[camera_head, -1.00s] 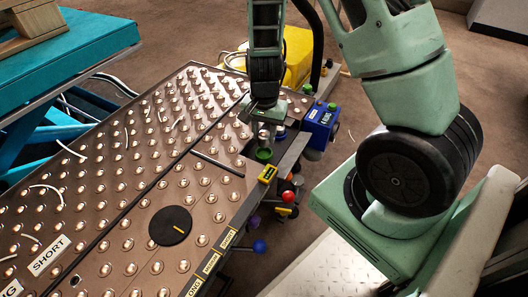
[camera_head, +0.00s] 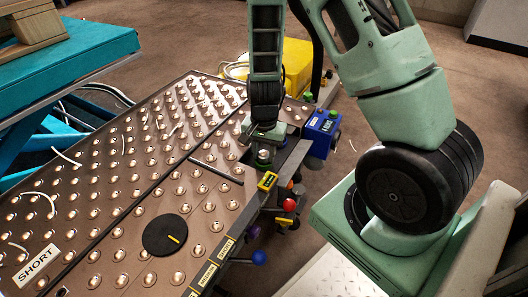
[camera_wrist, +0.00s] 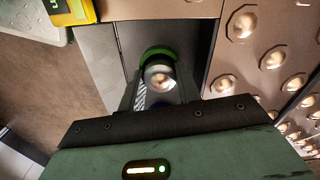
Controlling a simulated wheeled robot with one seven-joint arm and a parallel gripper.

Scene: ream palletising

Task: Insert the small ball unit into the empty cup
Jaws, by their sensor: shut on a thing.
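My gripper (camera_head: 264,146) points down over the recess at the near right edge of the ball table. It is shut on the small ball unit (camera_wrist: 160,78), which shows a shiny silver ball in the wrist view. In the head view the ball unit (camera_head: 264,156) shows just below the fingers. The green-rimmed cup (camera_wrist: 157,52) is directly behind the ball in the wrist view, and the ball overlaps its rim. Its green rim also shows low under the gripper in the head view (camera_head: 262,166). I cannot tell whether unit and cup touch. The fingertips are largely hidden.
The ball table (camera_head: 120,190) carries rows of silver balls and a black round dial (camera_head: 165,235). A yellow tag (camera_head: 267,181), a blue box (camera_head: 321,130) and coloured knobs such as a red one (camera_head: 289,204) line its right edge. A yellow case (camera_head: 298,62) stands behind.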

